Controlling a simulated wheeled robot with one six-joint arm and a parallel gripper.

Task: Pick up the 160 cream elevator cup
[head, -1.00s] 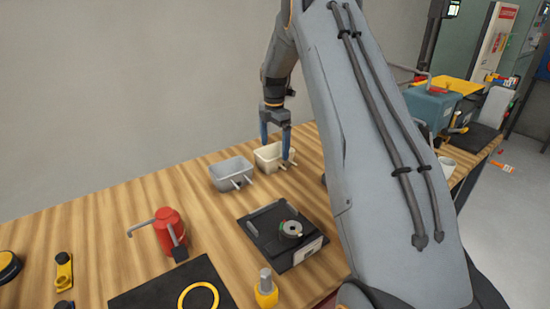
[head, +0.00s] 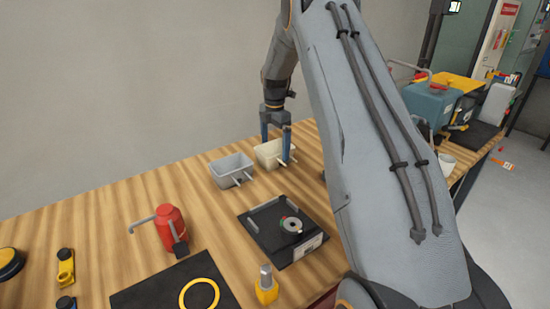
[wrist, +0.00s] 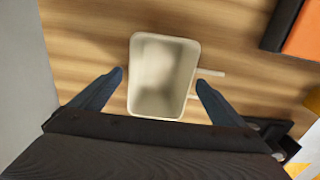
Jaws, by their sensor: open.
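The cream elevator cup (head: 268,152) stands on the wooden bench in the head view, with its two pins pointing toward the front. In the wrist view the cream cup (wrist: 162,75) lies open side up, its near end between the fingers. My gripper (head: 276,150) is open above and around the cup, one finger on each side. In the wrist view my gripper (wrist: 160,88) has clear gaps to the cup walls, and one finger is close to the pins. Whether the fingertips reach below the rim I cannot tell.
A grey cup (head: 231,170) stands just left of the cream one. A black fixture plate (head: 287,232) with a round part lies in front. A red oil can (head: 171,229) stands at the left. A wall (head: 120,90) runs behind the bench.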

